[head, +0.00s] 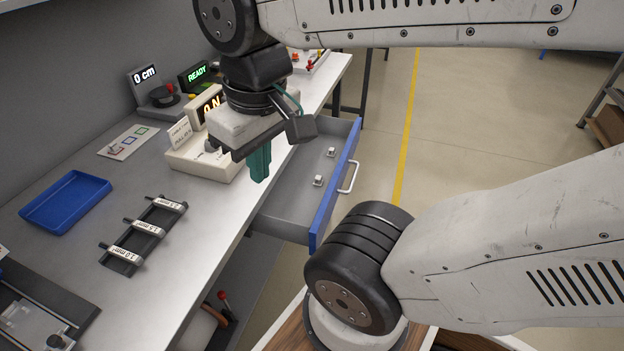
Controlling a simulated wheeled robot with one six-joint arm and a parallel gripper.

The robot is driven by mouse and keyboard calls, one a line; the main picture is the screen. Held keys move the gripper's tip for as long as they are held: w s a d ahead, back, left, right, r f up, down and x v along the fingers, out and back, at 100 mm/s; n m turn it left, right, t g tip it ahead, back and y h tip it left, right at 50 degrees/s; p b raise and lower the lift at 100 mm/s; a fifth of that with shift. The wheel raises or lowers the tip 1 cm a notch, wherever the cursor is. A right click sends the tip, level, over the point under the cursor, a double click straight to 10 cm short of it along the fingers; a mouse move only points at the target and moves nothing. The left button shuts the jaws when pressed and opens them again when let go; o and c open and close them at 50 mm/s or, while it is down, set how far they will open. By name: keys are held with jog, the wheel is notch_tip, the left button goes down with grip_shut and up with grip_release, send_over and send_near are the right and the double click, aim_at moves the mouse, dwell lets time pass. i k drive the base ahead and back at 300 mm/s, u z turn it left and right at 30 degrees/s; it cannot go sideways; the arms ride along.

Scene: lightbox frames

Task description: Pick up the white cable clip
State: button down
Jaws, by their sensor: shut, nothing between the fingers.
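Two small white clips lie in the open drawer (285,208): a nearer one (318,181) and a farther one (332,152). They look alike, and both are small in the head view. My gripper (260,165) hangs over the inner left side of the drawer, with its teal fingers pointing down. The fingers are shut with nothing between them. They are left of both clips and apart from them. The drawer's inner end is partly hidden by my gripper and the bench.
The drawer has a blue front (333,192) with a light handle (349,177). The bench (195,215) holds a blue tray (66,202), a black rack with labelled rods (145,235), and a white device (202,160) close behind my gripper. Floor is clear beyond the drawer.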

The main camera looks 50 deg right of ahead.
aim_at(318, 181)
jog(key=k, duration=1)
jog(key=z, duration=1.15)
jog(key=i, duration=1)
jog(key=u, duration=1.6)
